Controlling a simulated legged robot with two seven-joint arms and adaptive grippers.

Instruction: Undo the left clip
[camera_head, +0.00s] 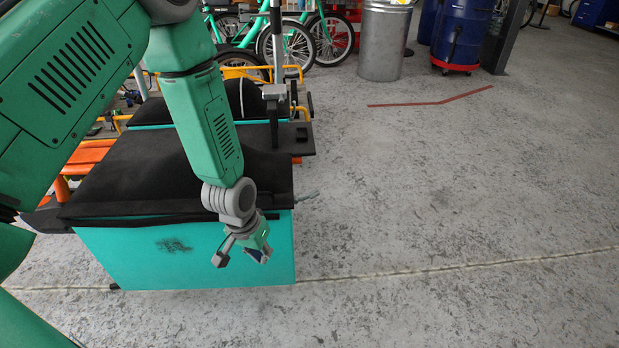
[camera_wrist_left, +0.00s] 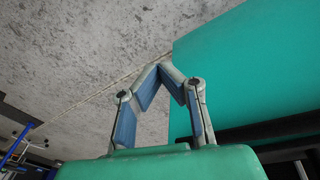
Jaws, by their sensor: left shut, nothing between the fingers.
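A teal cargo box (camera_head: 190,262) with a black cover (camera_head: 165,170) stands on the floor in the head view. My left gripper (camera_head: 240,258) is in front of the box's near face, close to its right end. In the left wrist view, the teal panel (camera_wrist_left: 250,70) is to the right of my left gripper (camera_wrist_left: 160,72), whose fingers meet at the tips with nothing between them. No left clip shows clearly. My right gripper is not in view.
Green bikes (camera_head: 290,40), a metal bin (camera_head: 385,40) and a blue barrel (camera_head: 462,35) stand at the back. An orange frame (camera_head: 75,168) lies left of the box. The grey floor (camera_head: 460,200) to the right is clear.

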